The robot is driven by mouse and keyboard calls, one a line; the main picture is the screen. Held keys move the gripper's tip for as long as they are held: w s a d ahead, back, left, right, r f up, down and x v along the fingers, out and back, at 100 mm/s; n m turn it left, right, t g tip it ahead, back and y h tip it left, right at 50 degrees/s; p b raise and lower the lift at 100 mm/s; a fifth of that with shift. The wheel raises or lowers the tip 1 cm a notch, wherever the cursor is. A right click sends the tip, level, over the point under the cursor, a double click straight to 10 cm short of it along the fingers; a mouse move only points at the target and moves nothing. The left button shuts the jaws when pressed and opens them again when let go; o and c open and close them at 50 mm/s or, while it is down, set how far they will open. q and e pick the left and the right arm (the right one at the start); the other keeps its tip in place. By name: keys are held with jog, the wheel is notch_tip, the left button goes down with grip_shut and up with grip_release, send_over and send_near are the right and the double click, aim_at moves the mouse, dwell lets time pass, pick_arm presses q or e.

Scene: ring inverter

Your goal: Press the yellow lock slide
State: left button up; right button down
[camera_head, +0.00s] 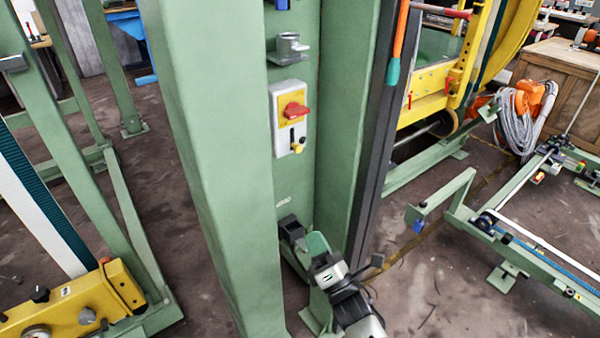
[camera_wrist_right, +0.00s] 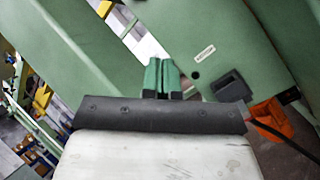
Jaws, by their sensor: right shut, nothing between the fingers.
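The grey switch box (camera_head: 278,130) is mounted on the green column. It has a yellow plate with a red rotary switch (camera_head: 294,110). Below the switch is a small yellow slide part (camera_head: 297,147) beside a dark slot; its exact position is too small to tell. My right gripper (camera_head: 316,240) is low in front of the column, well below the box and apart from it. Its green fingers also show in the right wrist view (camera_wrist_right: 162,72), shut together and empty. The yellow slide cannot be made out with certainty in the right wrist view. My left gripper is not in view.
The green column's left flange (camera_head: 205,150) and the dark vertical rail (camera_head: 380,150) flank the box. A metal fitting (camera_head: 288,46) sticks out above it. A dark block (camera_wrist_right: 228,86) sits on the green surface near the fingers. A yellow machine part (camera_head: 75,305) stands lower left.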

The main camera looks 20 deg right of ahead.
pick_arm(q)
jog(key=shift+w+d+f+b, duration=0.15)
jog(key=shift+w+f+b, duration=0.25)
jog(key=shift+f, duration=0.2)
pick_arm(e)
notch_tip(320, 180, up, 5)
jog(key=n+y, duration=0.1)
jog(key=n, duration=0.1)
jog(key=n+t, duration=0.1)
jog(key=shift+n+t+y, duration=0.3)
jog(key=shift+n+y, duration=0.1)
jog(key=p, duration=0.2)
send_near(296, 147)
jog(key=w+a+f, duration=0.1)
jog(key=w+a, duration=0.2)
jog(key=w, duration=0.1)
jog(key=r, duration=0.1)
jog(key=w+r+p, duration=0.1)
jog(key=r, duration=0.1)
jog(key=shift+w+d, duration=0.15)
jog(key=shift+d, duration=0.1)
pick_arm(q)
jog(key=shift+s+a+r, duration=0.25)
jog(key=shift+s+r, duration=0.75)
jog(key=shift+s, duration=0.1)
pick_arm(e)
jog(key=shift+w+d+r, duration=0.15)
jog(key=shift+d+r, duration=0.05)
jog(key=shift+r, duration=0.1)
